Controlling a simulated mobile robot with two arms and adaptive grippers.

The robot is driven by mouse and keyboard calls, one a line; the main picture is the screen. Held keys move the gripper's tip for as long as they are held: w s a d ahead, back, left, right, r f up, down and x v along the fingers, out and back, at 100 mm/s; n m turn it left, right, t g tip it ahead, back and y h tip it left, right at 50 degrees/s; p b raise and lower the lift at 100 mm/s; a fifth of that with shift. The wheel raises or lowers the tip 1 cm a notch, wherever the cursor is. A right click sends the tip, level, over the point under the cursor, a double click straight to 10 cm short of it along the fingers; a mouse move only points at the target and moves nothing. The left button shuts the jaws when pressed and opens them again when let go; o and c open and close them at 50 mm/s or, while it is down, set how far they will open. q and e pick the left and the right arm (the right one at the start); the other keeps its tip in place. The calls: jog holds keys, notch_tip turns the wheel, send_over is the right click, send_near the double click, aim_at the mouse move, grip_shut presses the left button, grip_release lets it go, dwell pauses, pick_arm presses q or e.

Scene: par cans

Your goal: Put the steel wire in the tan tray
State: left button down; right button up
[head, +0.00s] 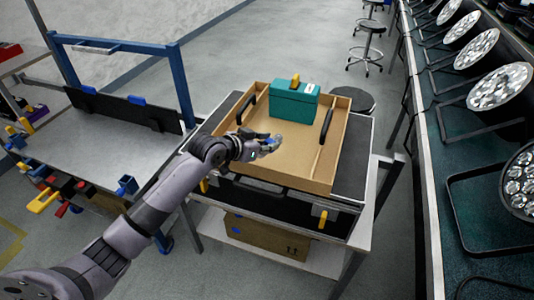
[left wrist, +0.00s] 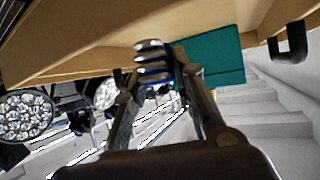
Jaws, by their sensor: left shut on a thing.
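The tan tray (head: 243,163) is a shallow open box with dark handles on its side walls. It also shows in the left wrist view (left wrist: 90,45). My left gripper (head: 266,146) is over the near-left part of the tray's floor. It is shut on a small silver piece with blue bands, the steel wire (left wrist: 152,62), seen between the fingertips in the left wrist view. In the head view the wire is small and partly hidden by the fingers. I cannot tell how far it is above the tray floor. My right gripper is not in view.
A teal box (head: 294,105) with a yellow piece on top stands in the far part of the tray. The tray rests on a black case (head: 350,170) on a trolley. Several par cans (head: 500,86) line the right bench. The tray's near-right floor is clear.

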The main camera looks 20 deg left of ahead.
aim_at(267, 154)
pick_arm(q)
notch_tip(267, 154, down, 4)
jog(key=shift+f, duration=0.2)
jog(key=c, duration=1.3)
grip_release()
jog(key=shift+c, duration=0.2)
jog(key=v, duration=1.2)
